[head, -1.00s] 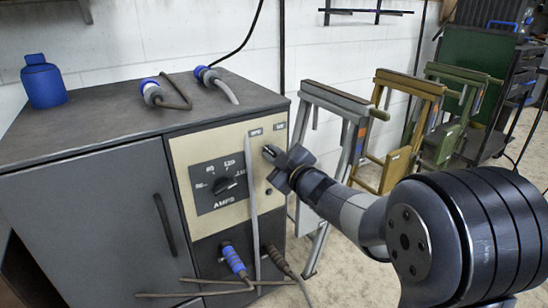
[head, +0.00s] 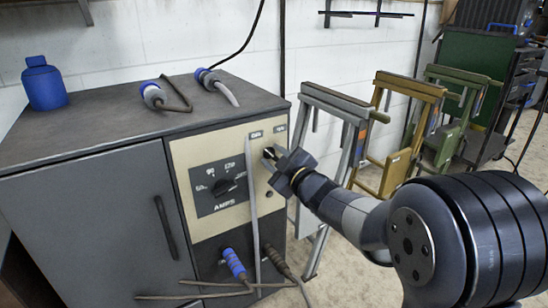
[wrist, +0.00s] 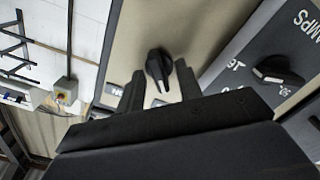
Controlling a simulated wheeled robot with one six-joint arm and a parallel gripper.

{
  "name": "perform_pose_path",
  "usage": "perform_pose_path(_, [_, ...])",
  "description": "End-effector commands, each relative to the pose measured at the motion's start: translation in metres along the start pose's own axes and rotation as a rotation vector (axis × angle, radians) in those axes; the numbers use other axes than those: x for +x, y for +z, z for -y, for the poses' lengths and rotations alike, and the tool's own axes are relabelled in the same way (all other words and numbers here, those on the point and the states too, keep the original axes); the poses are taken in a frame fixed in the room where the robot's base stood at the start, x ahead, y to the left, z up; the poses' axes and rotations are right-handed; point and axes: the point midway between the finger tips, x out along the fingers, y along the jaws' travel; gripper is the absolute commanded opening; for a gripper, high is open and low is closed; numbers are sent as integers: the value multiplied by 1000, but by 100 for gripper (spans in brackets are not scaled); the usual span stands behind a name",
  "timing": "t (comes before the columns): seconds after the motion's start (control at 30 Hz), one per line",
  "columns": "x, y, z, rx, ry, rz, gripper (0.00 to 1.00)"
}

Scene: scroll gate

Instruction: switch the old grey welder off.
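The old grey welder (head: 92,205) is a grey cabinet with a cream front panel (head: 186,151) and a dark plate carrying an AMPS dial (head: 228,187). That dial also shows at the right of the wrist view (wrist: 274,71). A small black rotary switch (wrist: 159,68) sits on the cream panel in the wrist view. My gripper (wrist: 159,82) is open, with one fingertip on each side of the switch's lower end; I cannot tell whether they touch it. In the head view my gripper (head: 271,156) is at the panel's upper right and hides the switch. A label beside it is partly covered.
A pale cable (head: 251,185) hangs down the panel left of my gripper. Cables with plugs, one with a blue grip (head: 234,263), leave the lower front. A blue bottle (head: 43,83) and two blue connectors stand or lie on top. Folded trestles (head: 332,110) stand close on the right.

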Motion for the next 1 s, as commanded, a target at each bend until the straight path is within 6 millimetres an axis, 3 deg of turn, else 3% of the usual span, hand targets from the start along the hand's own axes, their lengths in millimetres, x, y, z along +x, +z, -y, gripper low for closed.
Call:
perform_pose_path(0.53, [-90, -1, -2, 0, 1, 3, 34])
perform_pose_path(0.7, [-102, -1, -1, 0, 1, 1, 34])
perform_pose_path(1.0, [-104, 0, 0, -1, 0, 0, 34])
